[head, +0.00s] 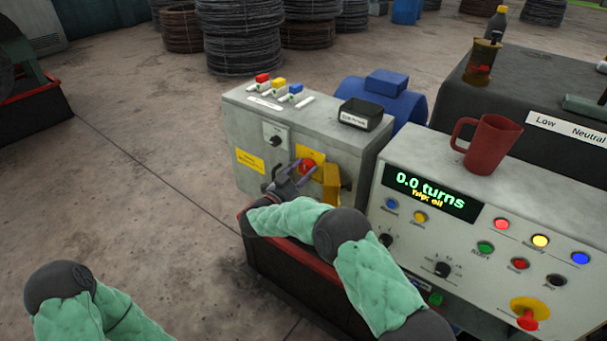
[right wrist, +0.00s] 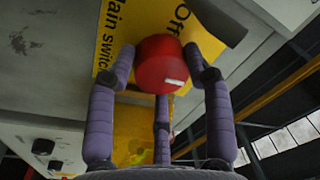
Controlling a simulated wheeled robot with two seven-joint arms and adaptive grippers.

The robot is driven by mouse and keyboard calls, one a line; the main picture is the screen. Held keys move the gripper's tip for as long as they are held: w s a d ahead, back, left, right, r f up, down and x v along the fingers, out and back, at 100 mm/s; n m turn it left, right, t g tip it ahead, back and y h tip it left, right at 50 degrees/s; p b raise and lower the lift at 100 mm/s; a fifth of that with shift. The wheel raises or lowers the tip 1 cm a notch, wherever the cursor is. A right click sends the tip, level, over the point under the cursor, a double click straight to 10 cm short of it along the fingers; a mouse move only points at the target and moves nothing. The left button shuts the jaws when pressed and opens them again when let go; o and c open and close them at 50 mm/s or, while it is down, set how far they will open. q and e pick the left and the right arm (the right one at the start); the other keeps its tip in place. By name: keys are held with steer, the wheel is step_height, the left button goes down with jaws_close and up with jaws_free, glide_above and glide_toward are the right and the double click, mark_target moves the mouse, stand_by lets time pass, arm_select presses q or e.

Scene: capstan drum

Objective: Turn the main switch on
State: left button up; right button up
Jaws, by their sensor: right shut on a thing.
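The main switch is a red round knob (head: 307,167) on a yellow plate (head: 318,154) on the front of the grey cabinet (head: 240,130). In the right wrist view the red knob (right wrist: 161,64) has a small white mark low on its face, and the plate (right wrist: 128,40) reads "Main switch" and "Off". My right gripper (head: 296,172) is at the knob, its purple fingers (right wrist: 165,80) closed around the knob's sides. Of my left arm only green-sleeved links show at the bottom left; its gripper is out of view.
A yellow block-like part (head: 332,184) sticks out just right of the knob. A control panel reading "0.0 turns" (head: 430,193) and a red jug (head: 490,144) stand to the right.

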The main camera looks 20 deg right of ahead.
steer(key=shift+d+r+m, duration=0.15)
steer(key=shift+r+m, duration=0.15)
steer(key=shift+r, duration=0.4)
steer(key=o, duration=1.1)
steer(key=shift+s+f, duration=0.1)
steer(key=shift+f, duration=0.25)
steer(key=v, duration=1.2)
